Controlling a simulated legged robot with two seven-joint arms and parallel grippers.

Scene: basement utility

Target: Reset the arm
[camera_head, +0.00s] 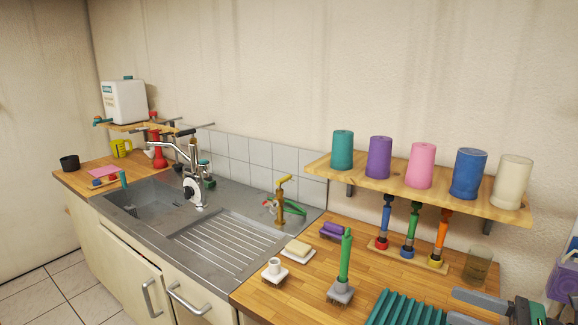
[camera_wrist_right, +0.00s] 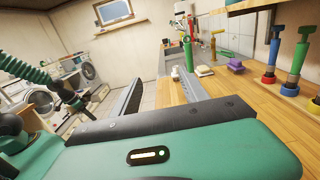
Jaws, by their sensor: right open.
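My right gripper (camera_head: 452,306) is at the lower right of the head view, above the wooden counter (camera_head: 300,300), with its fingers pointing left. Its two grey fingers also show in the wrist view (camera_wrist_right: 160,88), spread wide apart with nothing between them. A teal ribbed object (camera_head: 405,308) is just left of the fingertips in the head view. Teal and black arm parts show at the left of the wrist view, but I make out no left gripper there.
A wooden shelf (camera_head: 320,166) with several coloured cups hangs above. The sink (camera_head: 150,205) is left.

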